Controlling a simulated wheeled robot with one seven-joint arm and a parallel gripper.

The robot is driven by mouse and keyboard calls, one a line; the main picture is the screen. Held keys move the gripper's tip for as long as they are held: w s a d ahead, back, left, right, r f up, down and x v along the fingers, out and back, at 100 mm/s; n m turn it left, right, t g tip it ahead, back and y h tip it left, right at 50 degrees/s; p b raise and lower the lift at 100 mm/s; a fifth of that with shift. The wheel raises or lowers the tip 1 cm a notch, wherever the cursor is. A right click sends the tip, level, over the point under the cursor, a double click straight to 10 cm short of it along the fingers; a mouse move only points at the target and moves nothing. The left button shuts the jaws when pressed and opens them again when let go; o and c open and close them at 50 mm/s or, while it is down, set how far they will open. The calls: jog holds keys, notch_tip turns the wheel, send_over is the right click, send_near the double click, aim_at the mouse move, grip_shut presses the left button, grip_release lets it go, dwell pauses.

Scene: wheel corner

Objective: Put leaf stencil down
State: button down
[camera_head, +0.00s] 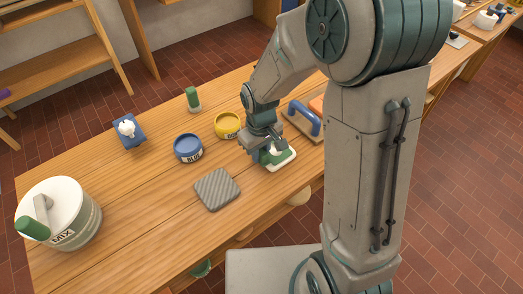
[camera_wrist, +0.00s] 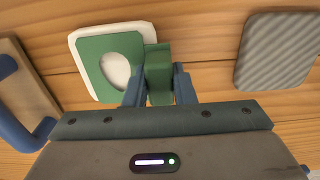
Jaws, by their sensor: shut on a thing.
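The leaf stencil (camera_wrist: 92,52) is a green plate with an oval cut-out and an upright green grip block. My gripper (camera_wrist: 158,88) is shut on that block. The stencil lies over a white rounded tile (camera_wrist: 146,32), whose white surface shows through the cut-out. The tile's edge shows around part of the plate. I cannot tell whether the stencil touches the tile. In the head view, my gripper (camera_head: 266,146) is low over the bench, partly hiding the stencil (camera_head: 279,157) above the tile (camera_head: 285,165).
On the wooden bench (camera_head: 130,180), a grey ribbed pad (camera_head: 217,189), blue pot (camera_head: 188,148) and yellow pot (camera_head: 227,126) stand left of my gripper. A blue-handled board (camera_head: 304,122) is close on its right. A MIX bucket (camera_head: 75,220) stands at the far left.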

jog(key=shift+f, duration=0.25)
jog(key=c, duration=1.2)
grip_release()
jog(key=shift+r, duration=0.1)
jog(key=shift+r, duration=0.1)
notch_tip(320, 180, up, 11)
jog(key=s+d+r+m+t, duration=0.1)
jog(key=s+d+r+m, duration=0.2)
jog(key=s+d, duration=0.3)
jog(key=s+d+r+m+t, duration=0.1)
jog(key=s+d+r+m, duration=0.1)
jog(key=s+d+m, duration=0.2)
jog(key=shift+s+d+r+t+p, duration=0.3)
jog(key=shift+s+d+r+t, duration=0.1)
jog(key=shift+s+d, duration=0.65)
jog(key=shift+w, duration=0.1)
